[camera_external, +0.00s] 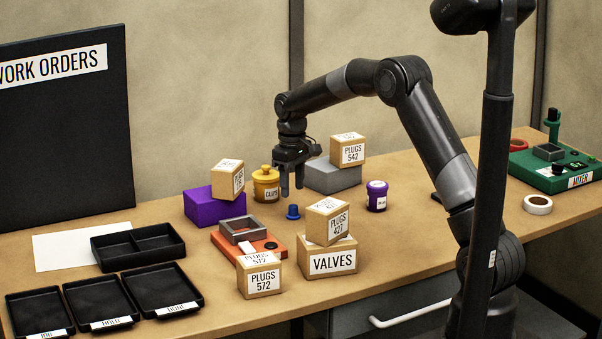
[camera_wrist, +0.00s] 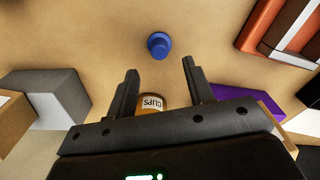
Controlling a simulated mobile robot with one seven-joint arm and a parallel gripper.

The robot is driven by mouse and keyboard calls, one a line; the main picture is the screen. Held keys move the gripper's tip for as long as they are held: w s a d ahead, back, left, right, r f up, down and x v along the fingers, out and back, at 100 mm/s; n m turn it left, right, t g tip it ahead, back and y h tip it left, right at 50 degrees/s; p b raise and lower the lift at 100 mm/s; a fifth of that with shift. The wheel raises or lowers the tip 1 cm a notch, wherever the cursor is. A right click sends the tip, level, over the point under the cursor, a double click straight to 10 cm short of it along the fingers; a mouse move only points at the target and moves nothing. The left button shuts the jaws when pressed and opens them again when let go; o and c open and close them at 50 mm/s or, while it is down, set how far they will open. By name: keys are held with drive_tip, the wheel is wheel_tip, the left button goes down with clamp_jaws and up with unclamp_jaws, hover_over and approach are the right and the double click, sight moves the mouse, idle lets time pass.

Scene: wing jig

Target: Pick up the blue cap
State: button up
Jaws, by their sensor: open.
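The small blue cap (camera_external: 293,212) stands on the wooden table in the middle of the external view, between the orange fixture and the purple-lidded jar. In the wrist view the blue cap (camera_wrist: 159,45) sits near the top centre, beyond the fingertips and roughly in line with the gap between them. My gripper (camera_external: 292,190) points down, open and empty, above the table and a little behind the cap. Its two spread fingers also show in the wrist view (camera_wrist: 160,68). Nothing hides the cap.
A yellow clips jar (camera_external: 266,188) stands close left of my gripper. A grey block (camera_external: 333,178) and purple block (camera_external: 213,210) carry boxes. The orange fixture (camera_external: 262,252), stacked VALVES box (camera_external: 328,261) and purple-lidded jar (camera_external: 376,197) surround the cap. Bare table lies right around it.

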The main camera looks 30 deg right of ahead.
sight(293, 210)
wheel_tip(293, 210, down, 5)
drive_tip(key=shift+s+f, duration=0.15)
clamp_jaws()
idle(0.6)
